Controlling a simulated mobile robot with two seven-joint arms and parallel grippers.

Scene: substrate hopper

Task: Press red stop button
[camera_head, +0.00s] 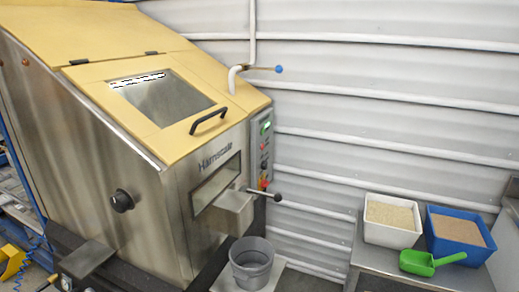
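The control panel (262,145) is a narrow grey strip on the right side of the steel hopper machine (130,150). It has a green-lit display or switch near its top and small dark controls in the middle. A small red button (265,184) shows near the bottom of the panel, beside the black-knobbed lever (277,197). The button is too small to tell whether it is pressed. An orange-yellow patch sits just above it. Neither of my grippers can be made out in the head view.
A grey bucket (250,264) stands below the machine's spout (235,201). At right, a bench holds a white bin (391,238), a blue bin (459,253) and a green scoop (428,263). A blue-tipped valve lever (278,69) is on the wall pipe.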

